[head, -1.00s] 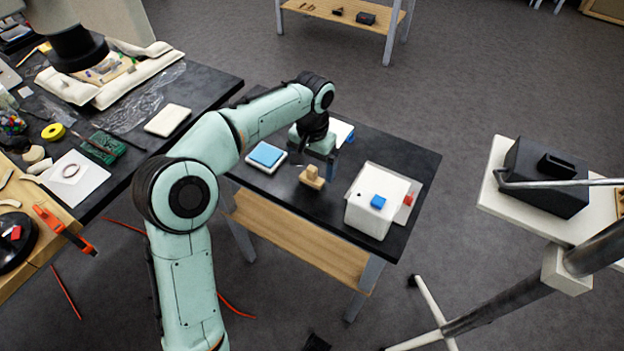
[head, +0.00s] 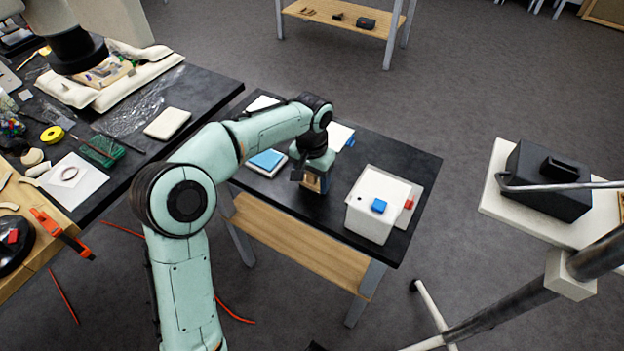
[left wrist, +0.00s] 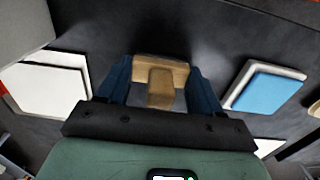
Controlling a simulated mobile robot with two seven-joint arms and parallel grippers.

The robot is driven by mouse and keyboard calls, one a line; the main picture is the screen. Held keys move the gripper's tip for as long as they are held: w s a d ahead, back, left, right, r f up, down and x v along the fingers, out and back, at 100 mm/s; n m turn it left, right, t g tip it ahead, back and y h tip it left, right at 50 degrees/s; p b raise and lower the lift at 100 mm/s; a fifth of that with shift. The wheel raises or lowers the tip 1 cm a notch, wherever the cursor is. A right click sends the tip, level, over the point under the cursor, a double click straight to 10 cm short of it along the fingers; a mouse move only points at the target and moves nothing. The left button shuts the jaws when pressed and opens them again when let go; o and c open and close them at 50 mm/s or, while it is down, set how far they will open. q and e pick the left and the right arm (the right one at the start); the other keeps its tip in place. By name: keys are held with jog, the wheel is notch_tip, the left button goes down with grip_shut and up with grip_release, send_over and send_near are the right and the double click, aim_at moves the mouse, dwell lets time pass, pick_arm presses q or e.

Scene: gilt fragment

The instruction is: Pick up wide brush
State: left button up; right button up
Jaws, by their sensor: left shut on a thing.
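The wide brush (left wrist: 160,72) is a tan wooden piece with a broad head and a narrower handle. In the left wrist view it sits between the two blue fingers of my left gripper (left wrist: 160,85), which is shut on it. In the head view the brush (head: 312,182) shows only in part under my left gripper (head: 311,181), at the front edge area of the small dark table (head: 405,160). I cannot tell whether the brush still touches the table. My right gripper is not in view.
A cluttered workbench (head: 215,90) stands at left.

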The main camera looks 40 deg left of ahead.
pick_arm(q)
notch_tip(320, 180, up, 20)
jog(key=p, duration=0.5)
jog(key=shift+p, duration=0.3)
jog(key=shift+o, duration=0.6)
